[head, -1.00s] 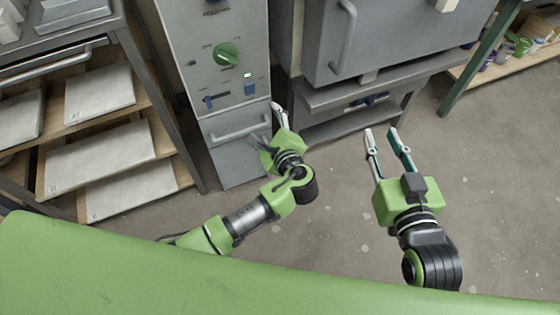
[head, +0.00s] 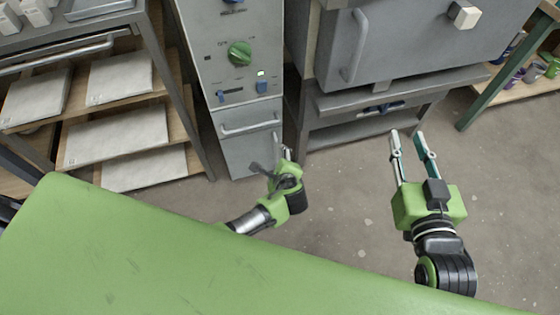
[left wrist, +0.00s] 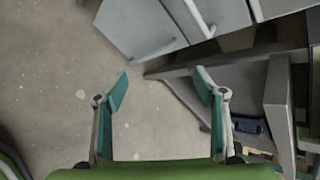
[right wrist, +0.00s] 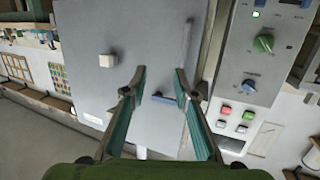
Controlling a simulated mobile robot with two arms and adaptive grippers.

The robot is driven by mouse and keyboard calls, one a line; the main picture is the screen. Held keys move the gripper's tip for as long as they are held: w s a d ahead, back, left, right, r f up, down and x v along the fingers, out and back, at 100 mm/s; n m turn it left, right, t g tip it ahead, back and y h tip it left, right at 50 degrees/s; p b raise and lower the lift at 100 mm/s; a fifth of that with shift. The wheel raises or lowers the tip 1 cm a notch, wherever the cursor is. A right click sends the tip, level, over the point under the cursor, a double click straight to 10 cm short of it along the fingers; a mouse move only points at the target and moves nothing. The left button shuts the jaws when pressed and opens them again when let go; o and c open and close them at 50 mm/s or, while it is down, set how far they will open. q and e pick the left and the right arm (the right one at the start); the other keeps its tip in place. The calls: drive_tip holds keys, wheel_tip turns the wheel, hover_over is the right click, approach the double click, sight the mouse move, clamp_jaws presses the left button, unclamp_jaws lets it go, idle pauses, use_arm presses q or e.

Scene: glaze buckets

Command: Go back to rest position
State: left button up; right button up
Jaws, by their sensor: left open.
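My left gripper (head: 283,150) is in front of the grey control cabinet's lower drawer in the head view, its fingers partly hidden by its wrist. In the left wrist view its two fingers (left wrist: 161,80) are spread and empty above the concrete floor. My right gripper (head: 407,135) points forward over the floor, to the right. It is open and empty, and in the right wrist view its fingers (right wrist: 158,80) stand apart with nothing between them, facing the grey kiln door (right wrist: 105,35).
The control cabinet (head: 210,60) with a green knob (head: 239,53) and the grey kiln (head: 410,45) on its stand are ahead. A rack with pale slabs (head: 115,136) is left. A shelf with small jars (head: 535,72) is far right. Floor (head: 350,200) between is clear.

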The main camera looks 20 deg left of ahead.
idle(0.5)
